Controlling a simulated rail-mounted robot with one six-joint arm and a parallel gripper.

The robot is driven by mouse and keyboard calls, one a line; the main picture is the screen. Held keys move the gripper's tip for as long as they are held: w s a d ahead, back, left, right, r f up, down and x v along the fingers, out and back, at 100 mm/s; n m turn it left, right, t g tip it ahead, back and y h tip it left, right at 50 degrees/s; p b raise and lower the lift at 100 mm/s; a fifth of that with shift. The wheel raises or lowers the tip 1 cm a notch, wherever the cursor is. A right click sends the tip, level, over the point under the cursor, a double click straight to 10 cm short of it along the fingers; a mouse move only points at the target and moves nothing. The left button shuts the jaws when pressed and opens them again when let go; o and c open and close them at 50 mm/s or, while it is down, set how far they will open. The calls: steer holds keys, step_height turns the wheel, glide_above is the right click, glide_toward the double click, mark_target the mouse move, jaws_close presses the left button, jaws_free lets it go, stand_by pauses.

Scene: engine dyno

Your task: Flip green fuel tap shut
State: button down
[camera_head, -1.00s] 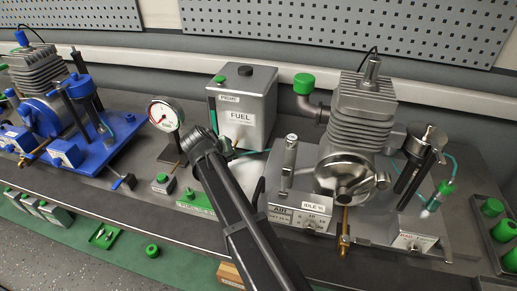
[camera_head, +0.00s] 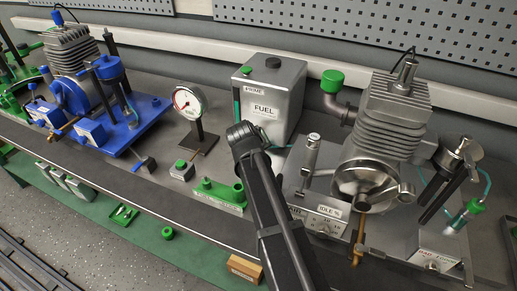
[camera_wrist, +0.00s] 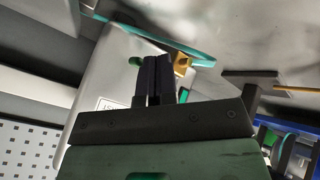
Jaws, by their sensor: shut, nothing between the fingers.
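The grey fuel tank (camera_head: 282,88) with a FUEL label stands behind the end of my arm in the head view. My arm hides the tank's lower front, so the tap does not show there. In the wrist view my gripper (camera_wrist: 157,62) is shut and empty, its dark fingers close in front of the tank (camera_wrist: 105,70). A brass fitting (camera_wrist: 183,64) with a teal hose lies just right of the fingertips. A small green piece (camera_wrist: 135,61) shows just left of them; it may be the tap's lever. Whether the fingers touch either cannot be told.
A dial gauge (camera_head: 187,103) on a stand is left of the tank. The grey engine (camera_head: 385,125) with its control box (camera_head: 322,222) is close on the right. A blue engine (camera_head: 75,80) stands far left.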

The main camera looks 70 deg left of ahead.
steer(key=shift+s+a, duration=0.15)
steer(key=shift+a, duration=0.55)
steer(key=shift+s+d, duration=1.25)
steer(key=shift+s, duration=0.2)
steer(key=s+d+r+p, duration=0.1)
steer(key=d+r+p, duration=0.4)
steer(key=r+p, duration=0.3)
steer(key=shift+s+d, duration=0.4)
